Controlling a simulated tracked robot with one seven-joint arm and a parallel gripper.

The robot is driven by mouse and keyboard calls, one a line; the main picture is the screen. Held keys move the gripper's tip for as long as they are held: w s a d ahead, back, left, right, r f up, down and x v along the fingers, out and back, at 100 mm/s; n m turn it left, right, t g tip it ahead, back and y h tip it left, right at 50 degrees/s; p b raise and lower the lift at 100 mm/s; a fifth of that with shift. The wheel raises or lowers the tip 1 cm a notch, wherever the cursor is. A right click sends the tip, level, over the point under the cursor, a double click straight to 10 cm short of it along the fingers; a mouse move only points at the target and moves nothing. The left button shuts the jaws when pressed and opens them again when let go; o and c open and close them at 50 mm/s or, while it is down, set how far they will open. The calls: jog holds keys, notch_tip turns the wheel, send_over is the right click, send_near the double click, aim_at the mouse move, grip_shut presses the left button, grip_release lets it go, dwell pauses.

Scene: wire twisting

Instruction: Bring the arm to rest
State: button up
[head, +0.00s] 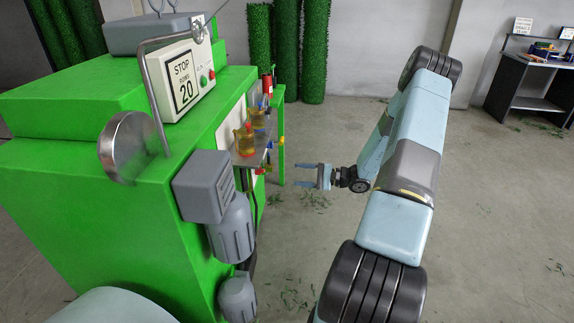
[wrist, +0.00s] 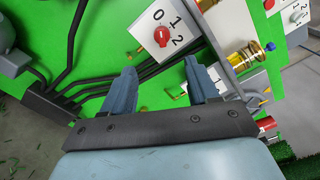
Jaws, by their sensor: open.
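My gripper (head: 300,175) is open and empty in the head view, to the right of the green machine (head: 60,200), with its fingers pointing left toward the machine's side. My arm reaches out from the lower middle of the head view and bends back at its far joint. In the wrist view my gripper (wrist: 160,85) shows two blue-grey fingers spread apart with nothing between them. Beyond them is the machine's green side with a red rotary switch (wrist: 162,36) on a white plate marked 0, 1, 2. Black cables run along that side.
A small shelf (head: 250,152) on the machine carries yellowish bottle-like parts (head: 245,140). A control box (head: 185,80) reads "STOP ROWS 20". Grey motors (head: 230,228) jut from the machine. Green rolls (head: 288,50) stand at the back wall. A dark workbench (head: 530,85) stands far right. Open floor lies between.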

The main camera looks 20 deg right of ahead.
jog(key=s+a+r+n+g+h, duration=0.4)
jog(key=a+r, duration=0.3)
jog(key=r, duration=0.4)
jog(key=s+a+r+n+g+h, duration=0.3)
jog(key=s+a+r+n+g, duration=0.25)
jog(key=r, duration=0.45)
jog(key=s+a+r+n+t+h, duration=0.1)
jog(key=s+r+t+h, duration=0.2)
jog(key=s+r, duration=0.5)
jog(key=s+a+r+n+t+h, duration=0.1)
jog(key=s+r+h, duration=0.4)
jog(key=s, duration=0.9)
notch_tip(320, 180, up, 3)
jog(key=shift+a+r+t+h, duration=0.25)
jog(key=shift+a+t, duration=0.2)
jog(key=shift+t, duration=0.6)
jog(key=shift+c, duration=1.4)
jog(key=shift+d, duration=0.2)
